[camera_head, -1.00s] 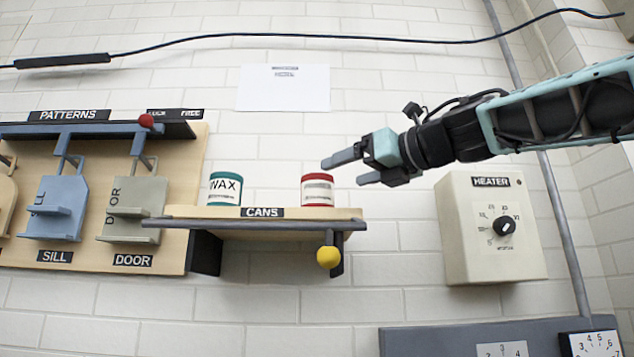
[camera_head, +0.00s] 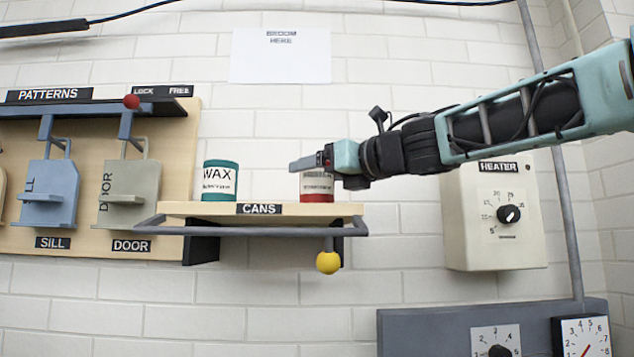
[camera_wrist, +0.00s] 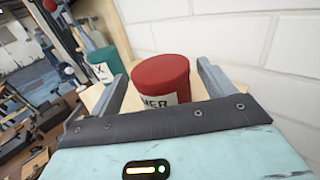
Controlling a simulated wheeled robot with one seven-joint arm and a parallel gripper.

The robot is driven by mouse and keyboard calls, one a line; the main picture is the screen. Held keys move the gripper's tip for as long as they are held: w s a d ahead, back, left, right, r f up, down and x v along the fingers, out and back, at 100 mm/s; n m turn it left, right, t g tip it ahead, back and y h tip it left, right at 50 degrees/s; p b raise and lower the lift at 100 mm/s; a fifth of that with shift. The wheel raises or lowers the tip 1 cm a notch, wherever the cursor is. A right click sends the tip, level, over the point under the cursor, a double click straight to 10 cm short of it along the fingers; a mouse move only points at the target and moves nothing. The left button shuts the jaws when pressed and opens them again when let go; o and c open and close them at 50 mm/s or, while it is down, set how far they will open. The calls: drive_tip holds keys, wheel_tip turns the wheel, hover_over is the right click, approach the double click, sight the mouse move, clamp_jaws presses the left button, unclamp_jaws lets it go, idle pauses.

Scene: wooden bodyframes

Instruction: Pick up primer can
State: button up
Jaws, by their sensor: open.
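The primer can (camera_head: 317,187) is red with a white label and stands upright on the shelf marked CANS (camera_head: 180,209), at its right part. In the wrist view the red can (camera_wrist: 161,77) shows its lid and part of a label ending in "MER". My gripper (camera_head: 312,163) is open at the upper part of the can, and hides some of it in the head view. In the wrist view the two fingers (camera_wrist: 162,90) stand on either side of the can, with gaps visible. Contact cannot be told.
A teal WAX can (camera_head: 220,181) stands on the same shelf to the left. A grey rail (camera_head: 240,230) runs along the shelf front, with a yellow ball (camera_head: 328,263) below. A heater box (camera_head: 495,218) is right. The white wall is close behind the can.

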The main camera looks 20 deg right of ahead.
sight(310, 172)
drive_tip(key=x, duration=0.3)
drive_tip(key=shift+w, duration=0.15)
drive_tip(key=shift+c, duration=0.3)
drive_tip(key=shift+r, duration=0.1)
drive_tip(key=c, duration=1.2)
wheel_tip(310, 172, up, 10)
drive_tip(key=p, duration=0.5)
